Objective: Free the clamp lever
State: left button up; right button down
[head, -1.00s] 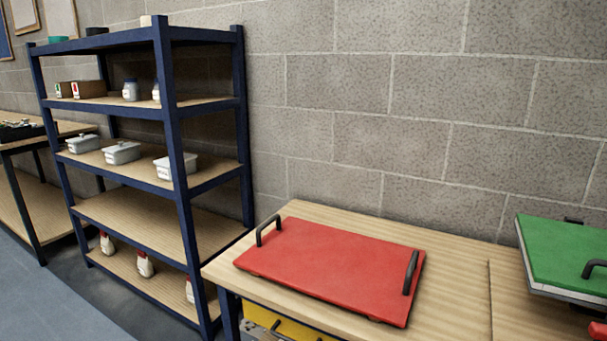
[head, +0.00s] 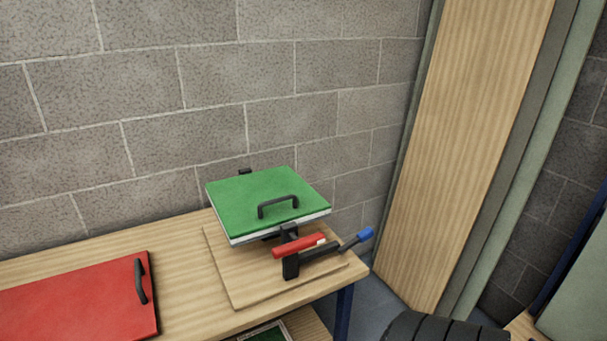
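A clamp (head: 291,262) with a dark body stands on a wooden board at the right end of the workbench. It has a red lever (head: 297,245) lying roughly level and a second dark arm with a blue tip (head: 364,234) pointing right. A green panel (head: 258,197) with a black handle (head: 278,205) sits just behind the clamp, over a white layer. Whether the clamp presses on the panel I cannot tell. Neither of my grippers shows in the head view.
A tall wooden board (head: 465,130) stands by the wall at the right. A black ribbed round object (head: 435,330) is at the bottom right. Bare bench top lies between the panels.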

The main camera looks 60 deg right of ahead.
aim_at(367, 233)
jog(key=z, duration=2.2)
